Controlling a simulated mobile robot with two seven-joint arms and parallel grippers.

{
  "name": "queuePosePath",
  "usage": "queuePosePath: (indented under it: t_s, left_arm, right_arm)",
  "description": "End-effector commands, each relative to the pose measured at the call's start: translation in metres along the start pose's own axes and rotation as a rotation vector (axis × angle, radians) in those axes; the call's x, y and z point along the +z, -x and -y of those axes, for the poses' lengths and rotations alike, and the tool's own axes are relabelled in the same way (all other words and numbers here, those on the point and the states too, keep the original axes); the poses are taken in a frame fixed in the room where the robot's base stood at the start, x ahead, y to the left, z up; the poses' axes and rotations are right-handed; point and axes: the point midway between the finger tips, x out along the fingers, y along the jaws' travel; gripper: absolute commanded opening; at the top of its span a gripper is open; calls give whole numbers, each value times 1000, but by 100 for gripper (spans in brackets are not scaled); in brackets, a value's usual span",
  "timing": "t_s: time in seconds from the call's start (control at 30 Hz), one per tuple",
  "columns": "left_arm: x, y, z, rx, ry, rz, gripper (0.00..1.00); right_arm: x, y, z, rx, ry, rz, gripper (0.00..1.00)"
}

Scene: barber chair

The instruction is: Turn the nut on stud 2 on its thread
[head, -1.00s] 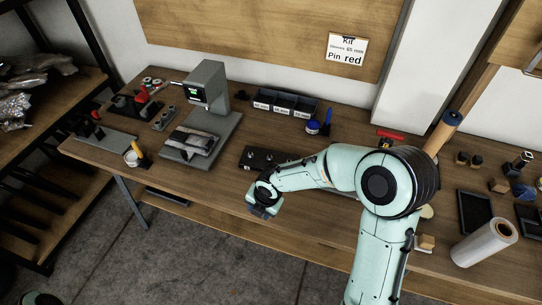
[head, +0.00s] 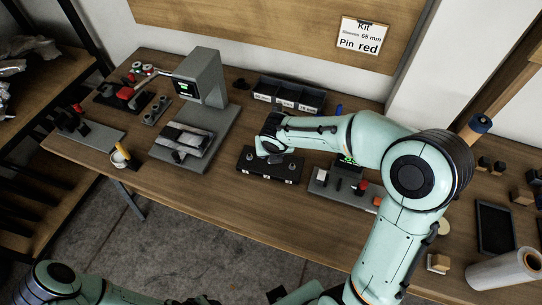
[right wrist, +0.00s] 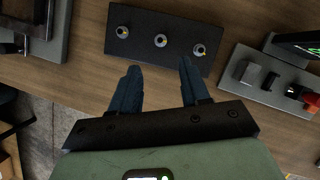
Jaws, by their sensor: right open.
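The dark stud block (head: 246,170) lies near the middle of the bench in the head view. In the right wrist view the block (right wrist: 175,27) carries three metal studs in a row: a left stud (right wrist: 122,31), a middle stud (right wrist: 160,41) and a right stud (right wrist: 199,50). I see no number labels, and the nuts are too small to make out clearly. My right gripper (right wrist: 160,67) is open and empty. Its fingertips are by the block's near edge in that picture, with the middle stud lined up between them. My left gripper is not seen.
A grey fixture (head: 345,188) with coloured knobs stands right of the block, also in the wrist view (right wrist: 262,78). A grey press (head: 205,80) stands left. Labelled bins (head: 290,95) are behind. The bench front is clear.

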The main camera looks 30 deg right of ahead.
Motion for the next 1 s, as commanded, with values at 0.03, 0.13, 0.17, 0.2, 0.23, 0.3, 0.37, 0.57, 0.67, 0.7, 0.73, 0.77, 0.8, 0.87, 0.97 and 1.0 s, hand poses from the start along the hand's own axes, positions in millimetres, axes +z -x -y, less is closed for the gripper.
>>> queuePosePath:
  t_s: [0.03,0.13,0.17,0.2,0.23,0.3,0.37,0.57,0.67,0.7,0.73,0.77,0.8,0.87,0.97,1.0]
  left_arm:
    - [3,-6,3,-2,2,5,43]
    - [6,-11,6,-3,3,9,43]
    - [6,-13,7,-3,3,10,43]
    - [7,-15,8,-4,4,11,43]
    - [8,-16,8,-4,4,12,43]
    - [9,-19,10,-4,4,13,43]
    - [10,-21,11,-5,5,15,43]
    - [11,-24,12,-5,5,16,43]
    - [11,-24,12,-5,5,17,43]
    - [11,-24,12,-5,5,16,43]
    - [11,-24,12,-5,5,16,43]
    - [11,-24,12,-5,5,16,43]
    - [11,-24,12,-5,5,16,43]
    - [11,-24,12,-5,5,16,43]
    - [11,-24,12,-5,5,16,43]
    - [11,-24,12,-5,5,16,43]
  right_arm:
    - [-3,-16,1,-2,1,-6,46]
    - [-3,-38,0,-2,0,-6,46]
    - [-3,-44,0,-1,0,-6,46]
    - [-3,-53,1,-2,1,-6,46]
    - [-3,-59,1,-2,0,-6,46]
    - [-2,-71,0,-1,1,-4,46]
    - [-3,-80,0,-1,1,-5,46]
    - [-1,-98,0,0,-1,-2,46]
    - [-1,-101,0,0,0,-1,46]
    - [0,-102,0,0,0,0,46]
    - [0,-102,0,0,0,0,46]
    - [0,-102,0,0,0,0,46]
    - [0,-102,0,0,0,0,46]
    - [0,-102,0,0,-1,0,46]
    - [0,-101,0,0,-1,0,30]
    - [0,-101,0,0,-1,0,17]
